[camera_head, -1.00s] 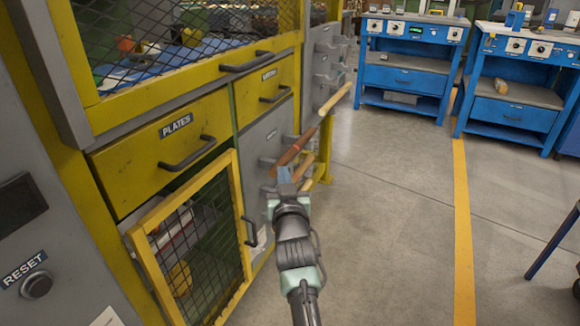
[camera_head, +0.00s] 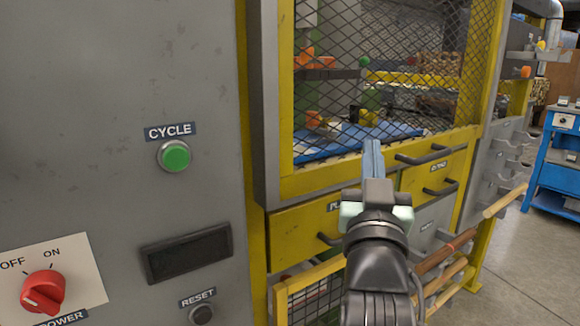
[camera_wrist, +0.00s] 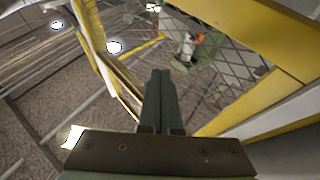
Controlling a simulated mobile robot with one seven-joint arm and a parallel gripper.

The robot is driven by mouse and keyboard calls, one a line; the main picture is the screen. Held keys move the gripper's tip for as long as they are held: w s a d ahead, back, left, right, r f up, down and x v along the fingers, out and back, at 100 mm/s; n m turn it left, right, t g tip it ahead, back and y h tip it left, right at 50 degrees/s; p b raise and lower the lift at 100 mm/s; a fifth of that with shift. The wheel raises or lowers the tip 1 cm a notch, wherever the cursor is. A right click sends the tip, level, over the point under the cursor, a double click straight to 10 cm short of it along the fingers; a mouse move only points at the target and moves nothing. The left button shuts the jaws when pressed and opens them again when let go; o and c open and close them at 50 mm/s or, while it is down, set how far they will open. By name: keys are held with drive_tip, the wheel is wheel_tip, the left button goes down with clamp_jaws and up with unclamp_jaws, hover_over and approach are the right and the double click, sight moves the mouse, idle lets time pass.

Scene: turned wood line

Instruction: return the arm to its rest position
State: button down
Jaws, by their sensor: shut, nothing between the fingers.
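My gripper (camera_head: 372,158) is in the middle right of the head view, raised, its blue-grey fingers pointing up and together with nothing between them. It stands in front of the yellow-framed mesh guard and hides part of the drawer fronts. In the wrist view the two fingers (camera_wrist: 160,98) lie side by side, with yellow frame bars and mesh beyond them. My arm comes up from the lower edge of the head view.
A grey panel at left carries a green CYCLE button (camera_head: 174,156), a red power knob (camera_head: 43,293) and a RESET button (camera_head: 201,314). Yellow drawers with dark handles (camera_head: 424,156) and wooden bars (camera_head: 505,201) are close at right.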

drive_tip(key=s+a+r+n+t+y+p, duration=0.1)
drive_tip(key=s+a+r+t+y, duration=0.15)
drive_tip(key=s+a+r, duration=0.55)
drive_tip(key=s+a+r+n+t+y+p, duration=0.1)
drive_tip(key=s+a+r+t+y, duration=0.2)
drive_tip(key=s+r, duration=0.85)
wheel_tip(320, 180, up, 35)
drive_tip(key=h+p, duration=0.1)
drive_tip(key=p, duration=3.6)
drive_tip(key=shift+s+a, duration=0.35)
drive_tip(key=shift+a, duration=0.1)
drive_tip(key=shift+g, duration=0.25)
